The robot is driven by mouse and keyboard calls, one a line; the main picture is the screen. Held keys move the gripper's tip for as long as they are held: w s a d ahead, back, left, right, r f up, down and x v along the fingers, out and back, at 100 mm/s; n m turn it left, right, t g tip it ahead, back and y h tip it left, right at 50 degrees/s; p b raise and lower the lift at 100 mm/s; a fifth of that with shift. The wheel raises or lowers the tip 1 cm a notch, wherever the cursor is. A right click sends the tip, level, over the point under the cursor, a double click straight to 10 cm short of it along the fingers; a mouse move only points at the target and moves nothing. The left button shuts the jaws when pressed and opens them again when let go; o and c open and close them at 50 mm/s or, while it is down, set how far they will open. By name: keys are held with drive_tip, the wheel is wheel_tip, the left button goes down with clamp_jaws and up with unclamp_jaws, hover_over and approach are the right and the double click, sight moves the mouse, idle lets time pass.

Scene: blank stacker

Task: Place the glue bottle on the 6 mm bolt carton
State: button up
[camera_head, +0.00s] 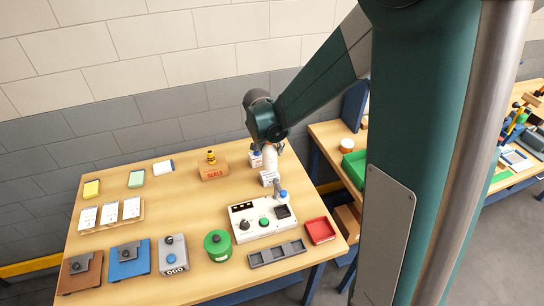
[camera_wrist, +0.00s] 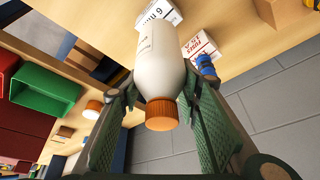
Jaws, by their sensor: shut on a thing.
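The glue bottle (camera_wrist: 160,65), white with an orange cap, is between the fingers of my gripper (camera_wrist: 158,100), which is shut on it. In the head view the white bottle (camera_head: 270,158) is upright below my wrist, directly above a small white carton (camera_head: 269,179). In the wrist view that carton (camera_wrist: 158,12) shows a "6 M" marking beyond the bottle's base, which partly hides it. I cannot tell whether the base touches the carton top. A fuses carton (camera_wrist: 202,46) stands close by, with a blue item (camera_wrist: 206,66) at it.
A cardboard SEALS box (camera_head: 213,173) with a yellow-and-black item on top stands to the left. A white control box (camera_head: 262,222) is in front of the carton, with a red tray (camera_head: 320,231) to its right. A green bin (camera_head: 355,168) is on the neighbouring table.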

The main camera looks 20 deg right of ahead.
sight(269, 145)
drive_tip(key=shift+f, duration=0.15)
drive_tip(key=shift+f, duration=2)
drive_tip(key=shift+f, duration=0.2)
drive_tip(key=o, duration=1.1)
drive_tip(key=shift+r, duration=0.3)
drive_tip(key=shift+v, duration=5.9)
